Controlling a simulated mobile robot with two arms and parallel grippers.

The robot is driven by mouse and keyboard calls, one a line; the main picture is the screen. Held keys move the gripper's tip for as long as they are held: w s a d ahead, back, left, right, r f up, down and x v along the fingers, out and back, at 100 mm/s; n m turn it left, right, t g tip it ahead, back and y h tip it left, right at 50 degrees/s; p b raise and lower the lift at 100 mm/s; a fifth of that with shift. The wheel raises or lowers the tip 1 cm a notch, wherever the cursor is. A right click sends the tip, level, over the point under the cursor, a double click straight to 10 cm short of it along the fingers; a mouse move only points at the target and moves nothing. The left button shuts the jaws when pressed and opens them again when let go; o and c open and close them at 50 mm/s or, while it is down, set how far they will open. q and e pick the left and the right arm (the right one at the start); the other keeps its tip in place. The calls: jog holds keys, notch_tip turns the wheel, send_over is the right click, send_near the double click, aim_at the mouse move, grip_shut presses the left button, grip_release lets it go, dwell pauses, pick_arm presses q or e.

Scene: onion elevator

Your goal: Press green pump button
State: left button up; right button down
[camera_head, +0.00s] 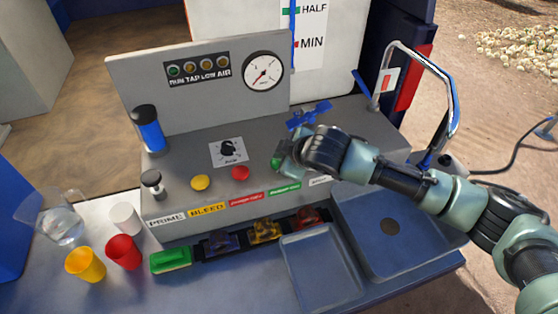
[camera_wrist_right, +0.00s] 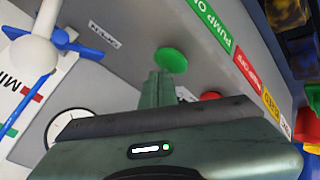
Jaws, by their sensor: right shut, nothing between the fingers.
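The green pump button (camera_head: 276,163) sits on the grey control panel, right of the red button and behind the green label. Part of it is hidden by my right gripper (camera_head: 285,156) in the head view. In the right wrist view the round green button (camera_wrist_right: 171,60) shows just past the tips of my right gripper (camera_wrist_right: 157,75). The fingers are shut and empty, with their tips very close to the button. I cannot tell whether they touch it. My left gripper is not in view.
A red button (camera_head: 240,173) and a yellow button (camera_head: 200,182) lie to the left. A blue valve handle (camera_head: 309,116) is close behind my right gripper. A gauge (camera_head: 263,71) is on the back panel. Cups, a jug (camera_head: 62,225) and a sink (camera_head: 400,246) are nearer the front.

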jog(key=shift+f, duration=0.55)
dwell(0.6)
jog(key=shift+r+p, duration=1)
notch_tip(320, 180, up, 5)
jog(key=p, duration=0.5)
jog(key=shift+r, duration=0.1)
jog(key=shift+d, duration=0.1)
dwell(0.4)
